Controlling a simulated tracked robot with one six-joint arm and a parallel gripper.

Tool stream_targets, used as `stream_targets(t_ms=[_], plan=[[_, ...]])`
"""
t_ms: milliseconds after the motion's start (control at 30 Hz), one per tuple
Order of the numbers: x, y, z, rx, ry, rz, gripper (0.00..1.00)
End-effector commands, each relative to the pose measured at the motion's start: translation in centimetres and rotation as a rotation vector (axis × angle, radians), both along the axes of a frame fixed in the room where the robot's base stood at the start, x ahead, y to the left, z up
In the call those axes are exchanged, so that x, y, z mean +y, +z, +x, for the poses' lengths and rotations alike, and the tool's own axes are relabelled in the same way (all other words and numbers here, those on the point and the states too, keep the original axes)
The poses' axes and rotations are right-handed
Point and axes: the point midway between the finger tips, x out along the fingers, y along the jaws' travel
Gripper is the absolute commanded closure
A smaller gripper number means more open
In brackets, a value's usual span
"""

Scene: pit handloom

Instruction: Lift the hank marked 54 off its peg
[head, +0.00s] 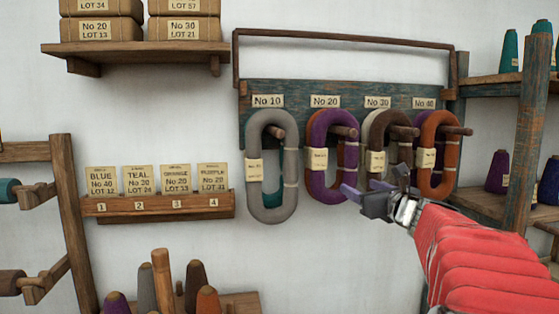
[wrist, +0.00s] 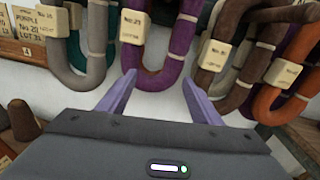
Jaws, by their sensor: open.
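Several looped hanks hang on wooden pegs of a blue-green rack board in the head view: a grey hank (head: 284,170), a purple hank (head: 318,185), a brown hank (head: 377,135) and an orange hank (head: 425,180). Each has a cream tag; I cannot read a 54 on any. My gripper (head: 374,190) is open, in front of the brown hank's lower part and right of the purple one's. In the wrist view, the purple hank's bottom bend (wrist: 157,78) is just beyond and between the open fingers (wrist: 158,88). Nothing is held. Other hanks partly show behind the front ones.
A card ledge (head: 160,206) with several lot cards is at left, below a shelf of boxes (head: 135,50). Cones (head: 196,280) stand low in front. A wooden post (head: 532,120) and cone shelves stand at right. Plain wall lies below the hanks.

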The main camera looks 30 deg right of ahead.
Motion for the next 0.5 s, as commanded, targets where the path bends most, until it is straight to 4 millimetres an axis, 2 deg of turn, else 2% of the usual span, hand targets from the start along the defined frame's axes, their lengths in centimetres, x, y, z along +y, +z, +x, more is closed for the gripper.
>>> stream_targets(t_ms=[33, 133, 500], plan=[[-1.3, 0.2, -0.3, -0.020, -0.024, 0.029, 0.41], [-2.5, 0.6, -0.7, -0.047, -0.048, 0.068, 0.41], [-2.8, 0.6, -0.6, -0.052, -0.052, 0.075, 0.41]])
